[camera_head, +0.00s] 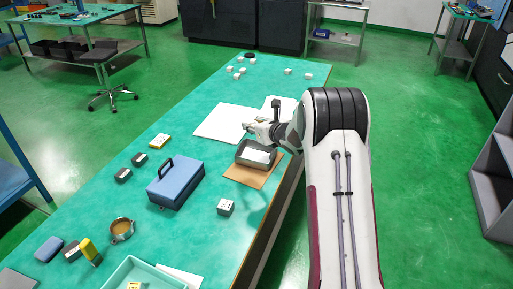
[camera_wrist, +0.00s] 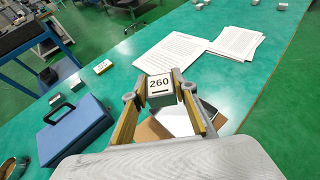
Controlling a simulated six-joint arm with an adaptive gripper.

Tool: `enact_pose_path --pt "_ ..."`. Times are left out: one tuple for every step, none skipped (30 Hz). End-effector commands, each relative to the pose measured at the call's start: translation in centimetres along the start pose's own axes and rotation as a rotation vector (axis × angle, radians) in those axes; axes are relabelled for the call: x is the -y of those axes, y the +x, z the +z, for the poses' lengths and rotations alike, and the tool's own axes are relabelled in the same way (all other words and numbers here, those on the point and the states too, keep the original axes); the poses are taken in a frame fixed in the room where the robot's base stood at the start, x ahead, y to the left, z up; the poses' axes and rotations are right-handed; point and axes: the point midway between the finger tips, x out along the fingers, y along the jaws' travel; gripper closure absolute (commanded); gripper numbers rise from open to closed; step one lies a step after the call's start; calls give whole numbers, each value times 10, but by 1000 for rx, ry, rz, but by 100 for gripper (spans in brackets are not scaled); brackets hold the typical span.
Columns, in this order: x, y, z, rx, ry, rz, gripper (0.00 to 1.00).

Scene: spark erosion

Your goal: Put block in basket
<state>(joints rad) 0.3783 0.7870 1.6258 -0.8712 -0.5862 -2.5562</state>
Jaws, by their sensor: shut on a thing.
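A pale block marked 260 (camera_wrist: 160,84) is between the yellow-edged fingers of my gripper (camera_wrist: 158,98) in the wrist view. My gripper is shut on it. In the head view my gripper (camera_head: 250,126) hangs over the table, just beyond the basket; the held block is hard to make out there. The dark grey basket (camera_head: 242,159) sits on a brown board, with a white sheet or lining inside. In the wrist view its grey rim (camera_wrist: 208,108) shows behind and below the right finger, and the fingers hide part of it. The block is held above the table, apart from the basket.
A blue case (camera_head: 175,186) stands left of the basket. Another block (camera_head: 225,207) stands on the table in front of the basket. White papers (camera_head: 225,123) lie behind. Several small blocks are at the far end. A teal tray (camera_head: 117,272) is at the near end.

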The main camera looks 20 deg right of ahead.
Motion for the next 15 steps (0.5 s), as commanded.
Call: enact_pose_path --pt "4 -1 -1 1 8 -17 100" --pt "6 -1 -3 2 12 -27 100" --pt "9 -2 -6 3 18 -39 100" --pt "11 -2 -7 2 20 -47 100" --pt "13 -2 -9 2 24 -56 100" --pt "15 -3 -12 2 27 -65 100" --pt "17 -3 -13 2 30 -71 100" --pt "18 -3 -14 3 32 -77 100" --pt "20 -3 -16 3 34 -84 100" --pt "21 -4 -17 3 36 -88 100" --pt "23 -4 -18 3 38 -92 100" --pt "24 -4 -19 4 39 -96 100" --pt "25 -4 -19 4 39 -98 100" --pt "26 -4 -21 3 39 -98 100" --pt "26 -4 -21 3 39 -97 100"
